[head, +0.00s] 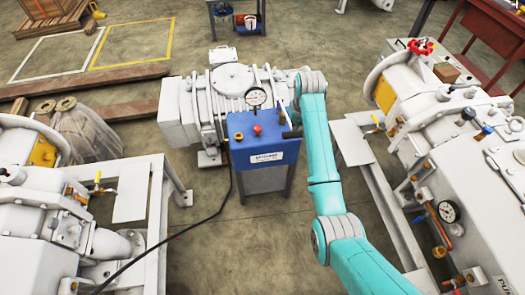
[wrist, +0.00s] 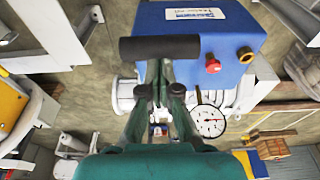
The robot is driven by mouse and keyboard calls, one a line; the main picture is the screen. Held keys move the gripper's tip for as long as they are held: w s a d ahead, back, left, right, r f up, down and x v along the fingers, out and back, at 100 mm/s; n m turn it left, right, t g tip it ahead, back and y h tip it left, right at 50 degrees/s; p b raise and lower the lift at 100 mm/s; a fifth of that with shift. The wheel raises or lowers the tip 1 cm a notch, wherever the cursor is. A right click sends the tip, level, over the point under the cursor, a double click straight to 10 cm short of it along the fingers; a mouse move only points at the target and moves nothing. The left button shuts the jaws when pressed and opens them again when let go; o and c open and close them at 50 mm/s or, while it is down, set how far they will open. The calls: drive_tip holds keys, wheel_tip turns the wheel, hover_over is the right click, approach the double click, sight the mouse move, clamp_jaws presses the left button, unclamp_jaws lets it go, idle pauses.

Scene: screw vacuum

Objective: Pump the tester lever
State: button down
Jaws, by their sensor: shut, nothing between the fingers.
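The tester is a blue box (head: 264,152) on a stand, with a red button (head: 257,130) and a round gauge (head: 255,97) on top. In the wrist view the box (wrist: 190,30) appears upside down, with the gauge (wrist: 208,121) below it. The tester lever's black crosswise grip (wrist: 160,47) lies just beyond my fingertips; in the head view the lever (head: 292,134) is at the box's right side. My gripper (wrist: 160,78) is shut and empty, its fingertips close to the grip. I cannot tell whether they touch it.
White pump machines stand at the left (head: 50,225) and right (head: 465,165) of the tester. Another grey pump (head: 225,90) is right behind it. A black cable (head: 165,240) runs across the floor at the front left. Open floor (head: 240,255) lies in front of the tester.

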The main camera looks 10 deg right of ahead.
wheel_tip(320, 180, down, 12)
drive_tip(key=shift+r, duration=0.15)
idle(1.7)
drive_tip(key=shift+r, duration=6.15)
wheel_tip(320, 180, down, 12)
drive_tip(key=shift+f, duration=0.15)
